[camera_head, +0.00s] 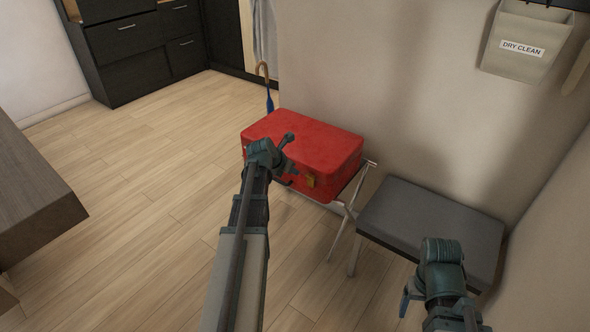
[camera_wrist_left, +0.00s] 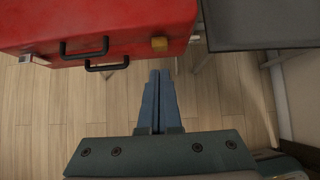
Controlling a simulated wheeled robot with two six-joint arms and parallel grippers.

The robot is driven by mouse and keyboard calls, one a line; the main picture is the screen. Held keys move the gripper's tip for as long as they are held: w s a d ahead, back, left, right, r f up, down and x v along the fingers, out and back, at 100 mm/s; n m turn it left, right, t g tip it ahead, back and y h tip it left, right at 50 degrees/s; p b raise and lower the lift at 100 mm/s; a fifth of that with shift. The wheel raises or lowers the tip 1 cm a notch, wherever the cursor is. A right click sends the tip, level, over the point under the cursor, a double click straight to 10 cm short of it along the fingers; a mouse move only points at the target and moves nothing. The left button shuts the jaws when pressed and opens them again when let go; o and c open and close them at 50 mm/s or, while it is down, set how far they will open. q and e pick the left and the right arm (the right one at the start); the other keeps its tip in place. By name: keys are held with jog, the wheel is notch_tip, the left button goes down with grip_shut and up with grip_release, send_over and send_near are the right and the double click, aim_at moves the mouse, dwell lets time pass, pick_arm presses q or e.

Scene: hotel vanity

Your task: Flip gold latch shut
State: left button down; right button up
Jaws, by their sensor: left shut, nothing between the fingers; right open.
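A closed red suitcase (camera_head: 318,140) lies flat on a folding stand. A gold latch (camera_head: 310,180) is on its front side, near the right end. In the left wrist view the latch (camera_wrist_left: 159,44) shows as a small gold block just beyond my fingertips. My left gripper (camera_wrist_left: 160,74) is shut and empty, in front of the suitcase and seemingly apart from the latch. In the head view my left wrist (camera_head: 264,154) covers part of the suitcase front. My right gripper (camera_head: 406,298) is open at the lower right, away from the suitcase.
Two dark handles (camera_wrist_left: 84,48) are on the suitcase front, with a pale fitting (camera_wrist_left: 26,58) further left. A grey-topped bench (camera_head: 430,215) stands right of the stand (camera_head: 346,208). An umbrella (camera_head: 268,95) is behind the suitcase. Open wood floor lies to the left.

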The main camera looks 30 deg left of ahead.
pick_arm(q)
jog(key=shift+s+r+p, duration=0.2)
jog(key=shift+r+p, duration=0.15)
jog(key=shift+r, duration=0.3)
jog(key=shift+s+r+p, duration=0.15)
jog(key=shift+r+p, duration=0.2)
jog(key=shift+r, duration=0.25)
pick_arm(e)
notch_tip(320, 180, up, 2)
jog(key=shift+r, duration=0.25)
